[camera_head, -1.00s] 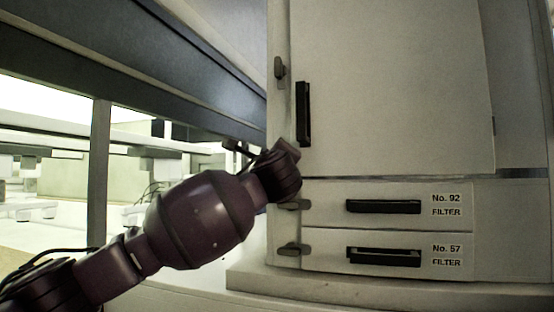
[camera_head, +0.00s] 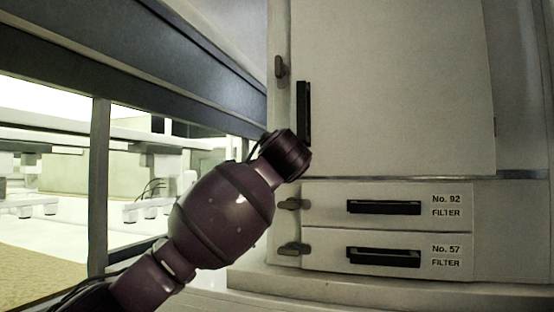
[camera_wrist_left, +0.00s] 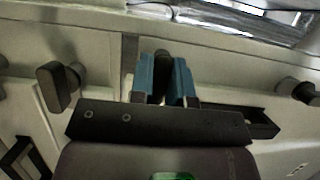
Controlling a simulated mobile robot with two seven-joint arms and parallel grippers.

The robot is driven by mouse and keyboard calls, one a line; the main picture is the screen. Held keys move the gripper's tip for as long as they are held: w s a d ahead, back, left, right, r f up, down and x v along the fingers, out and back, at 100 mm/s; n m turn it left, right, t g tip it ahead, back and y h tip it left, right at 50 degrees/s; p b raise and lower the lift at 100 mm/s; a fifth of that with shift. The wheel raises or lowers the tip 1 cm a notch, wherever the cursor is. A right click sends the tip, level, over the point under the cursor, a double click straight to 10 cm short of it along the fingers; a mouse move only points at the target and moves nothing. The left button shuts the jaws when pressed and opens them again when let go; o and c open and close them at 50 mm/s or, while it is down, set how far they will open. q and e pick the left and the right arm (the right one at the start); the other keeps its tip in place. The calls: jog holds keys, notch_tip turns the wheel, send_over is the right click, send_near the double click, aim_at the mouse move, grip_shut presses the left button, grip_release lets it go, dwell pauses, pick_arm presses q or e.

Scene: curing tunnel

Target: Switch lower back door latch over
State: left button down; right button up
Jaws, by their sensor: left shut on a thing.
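The lower door latch (camera_wrist_left: 161,66) is a dark knob between the two blue fingers of my left gripper (camera_wrist_left: 163,88) in the left wrist view. The fingers are shut on it and cover its sides, so its exact angle is hard to tell. In the head view my left wrist is in front of the cabinet's left edge, just below the door handle, and hides this latch and the fingers. The large pale door (camera_head: 395,80) looks closed. Its upper latch (camera_head: 281,67) stands upright. My right gripper is not in view.
The black door handle (camera_head: 303,112) is close above my wrist. Below are two filter drawers, No. 92 (camera_head: 320,205) and No. 57 (camera_head: 320,255), with their own latches (camera_head: 291,204) (camera_head: 293,249). A dark beam (camera_head: 150,65) runs along the left.

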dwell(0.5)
pick_arm(q)
jog(key=c, duration=1.1)
grip_release()
jog(key=shift+s, duration=0.1)
jog(key=s, duration=0.3)
jog(key=s+b, duration=0.1)
jog(key=s, duration=0.3)
jog(key=s+b, duration=0.1)
jog(key=s, duration=0.2)
jog(key=shift+s+d, duration=0.3)
jog(key=shift+d, duration=0.1)
